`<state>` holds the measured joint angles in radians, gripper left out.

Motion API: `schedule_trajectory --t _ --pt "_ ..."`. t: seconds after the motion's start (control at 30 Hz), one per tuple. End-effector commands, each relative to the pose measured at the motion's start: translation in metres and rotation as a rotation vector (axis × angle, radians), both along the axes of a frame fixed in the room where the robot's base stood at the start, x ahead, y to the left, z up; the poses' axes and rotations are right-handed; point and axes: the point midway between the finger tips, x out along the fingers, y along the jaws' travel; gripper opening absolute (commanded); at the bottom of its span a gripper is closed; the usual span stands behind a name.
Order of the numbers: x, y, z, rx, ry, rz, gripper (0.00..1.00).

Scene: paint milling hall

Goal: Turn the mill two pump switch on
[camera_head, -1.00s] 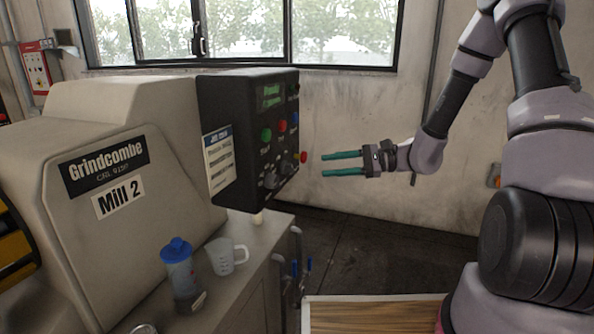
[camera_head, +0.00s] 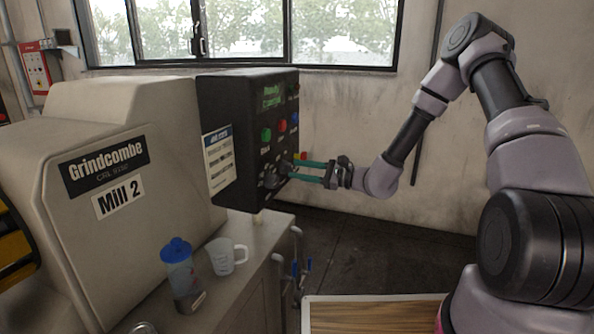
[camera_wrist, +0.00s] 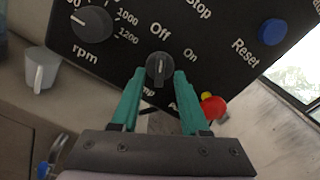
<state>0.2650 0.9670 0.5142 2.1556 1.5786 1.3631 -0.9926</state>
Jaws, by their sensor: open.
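The pump switch (camera_wrist: 159,68) is a dark rotary knob with a pale pointer line, on the black control panel (camera_head: 232,110) of the machine labelled Mill 2 (camera_head: 118,197). "Off" is printed above it and "On" to its upper right in the wrist view. Its pointer looks aimed near "Off". The label below it is partly hidden by my gripper. My gripper (camera_wrist: 155,82) has its two green fingers open, one on each side of the knob. I cannot tell whether they touch it. In the head view my gripper (camera_head: 294,170) reaches the panel's lower right part.
A larger rpm knob (camera_wrist: 92,24), a blue Reset button (camera_wrist: 272,32) and a red mushroom button (camera_wrist: 214,107) are close by on the panel. A blue-lidded bottle (camera_head: 179,272) and a measuring jug (camera_head: 222,257) stand on the bench below. A wooden top (camera_head: 372,315) is in front.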

Motion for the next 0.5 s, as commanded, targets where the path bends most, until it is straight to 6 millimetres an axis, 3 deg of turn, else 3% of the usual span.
schedule_trajectory --t 0.4,0.43,0.5 --pt "0.0041 0.0111 0.0001 0.000 0.000 0.000 0.45" --pt "0.0040 0.0110 0.0001 0.000 0.000 0.000 0.41" --pt "0.0040 0.0109 0.0001 0.000 0.000 0.000 0.14"
